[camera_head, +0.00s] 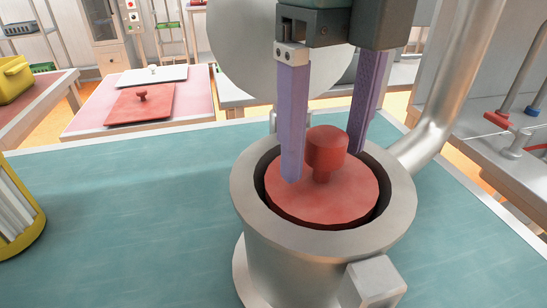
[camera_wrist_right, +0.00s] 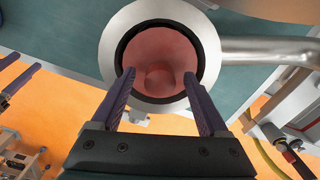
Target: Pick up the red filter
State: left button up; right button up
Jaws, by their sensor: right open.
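The red filter (camera_head: 350,200) is a round red disc with a thick red knob (camera_head: 326,150) on top. It lies inside the round metal housing (camera_head: 245,190), just below its rim. My right gripper (camera_head: 324,165) is open, its purple fingers pointing down on either side of the knob. In the right wrist view, the red filter (camera_wrist_right: 160,42) shows in the dark-rimmed opening, with the right gripper (camera_wrist_right: 159,74) fingers spread over it. My left gripper (camera_wrist_right: 28,62) shows only at the left edge of the wrist view, its two fingers apart and empty.
The housing stands on a teal table (camera_head: 130,190), with a metal pipe (camera_head: 440,120) on its right. A yellow container (camera_head: 28,225) is at the left edge. Behind, a pink-topped table (camera_head: 85,122) holds a red square plate (camera_head: 150,110) and a white one (camera_head: 170,74). The table's left-middle is clear.

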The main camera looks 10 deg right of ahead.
jog(key=shift+r, duration=0.1)
grip_shut()
dwell(0.5)
dwell(0.8)
